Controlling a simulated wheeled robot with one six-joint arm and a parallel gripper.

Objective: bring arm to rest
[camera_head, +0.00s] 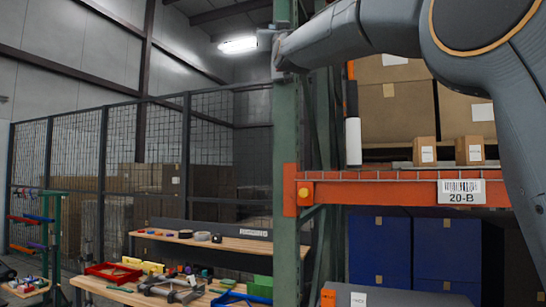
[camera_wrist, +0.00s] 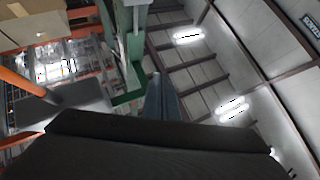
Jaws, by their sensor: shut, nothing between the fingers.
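My arm (camera_head: 400,25) reaches across the top right of the head view, raised high in front of the rack. Its far grey end lies against the green upright post in the picture; I cannot tell the gap between them. In the wrist view my gripper (camera_wrist: 162,98) shows as narrow blue-grey fingers, together and empty, beyond a broad dark body that fills the bottom. The fingers point up toward the ceiling and lights. In the head view the fingers cannot be clearly made out.
A green rack post (camera_head: 287,180) and an orange beam (camera_head: 390,187) labelled 20-B stand close by. Cardboard boxes (camera_head: 395,110) sit above the beam, blue totes (camera_head: 380,250) below. A workbench (camera_head: 150,295) with tools is at lower left. Mesh fencing (camera_head: 155,130) stands behind.

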